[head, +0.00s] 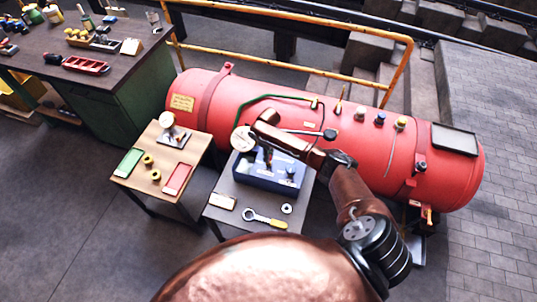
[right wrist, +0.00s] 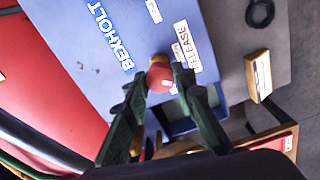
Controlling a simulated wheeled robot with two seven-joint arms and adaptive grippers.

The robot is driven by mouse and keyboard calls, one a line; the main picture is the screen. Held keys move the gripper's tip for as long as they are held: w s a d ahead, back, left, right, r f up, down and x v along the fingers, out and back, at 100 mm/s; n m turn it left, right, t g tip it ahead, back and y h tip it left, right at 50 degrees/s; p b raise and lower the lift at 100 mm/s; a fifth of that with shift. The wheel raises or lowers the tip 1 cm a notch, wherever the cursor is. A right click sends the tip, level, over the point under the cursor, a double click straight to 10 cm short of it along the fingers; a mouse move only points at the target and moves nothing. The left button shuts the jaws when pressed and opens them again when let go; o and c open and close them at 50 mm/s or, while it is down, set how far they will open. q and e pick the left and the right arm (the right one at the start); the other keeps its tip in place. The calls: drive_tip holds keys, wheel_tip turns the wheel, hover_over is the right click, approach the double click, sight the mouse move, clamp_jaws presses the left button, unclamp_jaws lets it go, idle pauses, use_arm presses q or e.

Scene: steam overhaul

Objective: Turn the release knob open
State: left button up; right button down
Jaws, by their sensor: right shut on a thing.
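The release knob (right wrist: 160,74) is a small red knob on the blue box (right wrist: 130,55), beside a white label reading RELEASE. My right gripper (right wrist: 160,84) is shut on the knob, with one dark finger on each side of it. In the head view the blue box (head: 258,180) stands on a small grey table, and my right gripper (head: 268,158) reaches down over its left part. The knob is hidden there behind the gripper. My left gripper is out of view.
A red boiler (head: 350,130) lies behind the box. A round white gauge (head: 242,138) stands near my gripper. A yellow-handled wrench (head: 264,219) and a ring (head: 286,208) lie on the table in front. A wooden side table (head: 143,190) with trays stands left.

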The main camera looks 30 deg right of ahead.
drive_tip(key=n, duration=0.3)
drive_tip(key=shift+n+p, duration=0.3)
drive_tip(key=shift+n, duration=1.8)
drive_tip(key=shift+d, duration=0.1)
drive_tip(key=c, duration=1.6)
unclamp_jaws()
wheel_tip(320, 180, up, 12)
